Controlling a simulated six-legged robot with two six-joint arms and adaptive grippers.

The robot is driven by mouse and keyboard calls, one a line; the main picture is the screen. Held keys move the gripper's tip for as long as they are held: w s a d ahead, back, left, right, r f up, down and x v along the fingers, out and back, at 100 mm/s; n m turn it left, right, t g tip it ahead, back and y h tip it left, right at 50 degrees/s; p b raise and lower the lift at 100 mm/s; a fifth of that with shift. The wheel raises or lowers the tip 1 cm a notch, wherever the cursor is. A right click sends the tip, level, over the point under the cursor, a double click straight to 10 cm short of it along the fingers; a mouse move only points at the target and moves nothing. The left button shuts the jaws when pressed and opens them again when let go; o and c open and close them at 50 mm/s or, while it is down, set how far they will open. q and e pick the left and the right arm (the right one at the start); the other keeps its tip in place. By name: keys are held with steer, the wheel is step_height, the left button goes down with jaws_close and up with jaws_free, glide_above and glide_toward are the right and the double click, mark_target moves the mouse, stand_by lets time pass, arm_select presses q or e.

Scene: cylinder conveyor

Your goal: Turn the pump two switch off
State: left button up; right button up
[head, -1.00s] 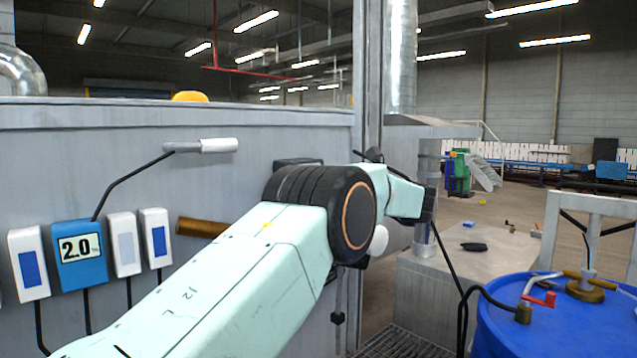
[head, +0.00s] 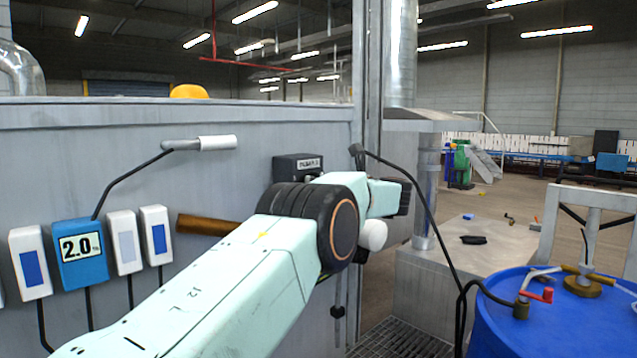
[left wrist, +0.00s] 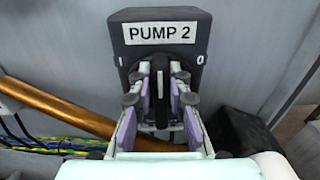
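The dark pump two switch box (head: 298,167) is mounted on the grey panel, partly hidden behind my left arm in the head view. In the left wrist view, the box (left wrist: 200,22) carries a white "PUMP 2" label. A black switch handle (left wrist: 160,88) stands out from its front, below the label. My left gripper (left wrist: 161,80) is in front of the box, its purple-padded fingers apart on either side of the handle. Small gaps seem to show between the pads and the handle. The head view hides these fingers behind my arm. My right gripper is in neither view.
A copper-brown pipe (head: 205,226) runs along the panel beside the box. A 2.0 readout (head: 80,250) and several switch-like boxes hang to the left. A blue drum (head: 560,325) stands at the lower right, and a black cable hangs near the post.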

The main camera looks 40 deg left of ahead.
arm_select(q)
steer(key=shift+s+r, duration=0.1)
steer(key=shift+s, duration=0.05)
steer(key=shift+c, duration=0.7)
steer(key=shift+w+a, duration=0.1)
steer(key=shift+w, duration=0.1)
jaws_close()
steer(key=m+p, duration=0.2)
steer(key=m, duration=0.1)
steer(key=shift+w, duration=0.25)
steer(key=shift+w+f+m+p, duration=0.2)
steer(key=shift+m+p, duration=0.3)
steer(key=shift+m, duration=0.45)
steer(key=shift+w+f+m+p, duration=0.15)
steer(key=shift+m+p, duration=0.3)
steer(key=shift+m, duration=0.5)
steer(key=shift+f, duration=0.1)
